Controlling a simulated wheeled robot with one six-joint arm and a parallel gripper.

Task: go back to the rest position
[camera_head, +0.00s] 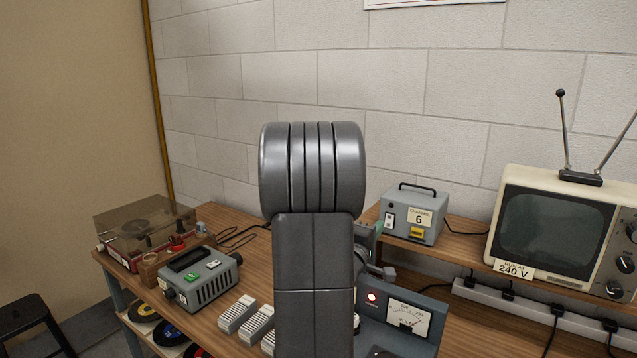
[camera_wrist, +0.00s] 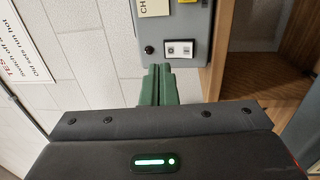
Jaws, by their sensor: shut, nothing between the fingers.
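My gripper (camera_wrist: 155,85) shows in the wrist view with its two green fingers closed together and nothing between them. Its fingertips point at a grey box (camera_wrist: 177,22) with a rocker switch (camera_wrist: 180,49) and a black knob. I cannot tell the gap between fingertips and box. In the head view my arm stands upright in the middle and hides most of the gripper. The grey box labelled "CHANNEL 6" (camera_head: 412,215) stands on a raised wooden shelf just right of my arm.
An old television (camera_head: 560,230) with antennas stands right. A voltmeter panel (camera_head: 405,318) with a lit red lamp is partly behind my arm. A grey device (camera_head: 200,278), a record player (camera_head: 143,232) and white ribbed blocks (camera_head: 238,314) are left. A black stool (camera_head: 28,318) stands lower left.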

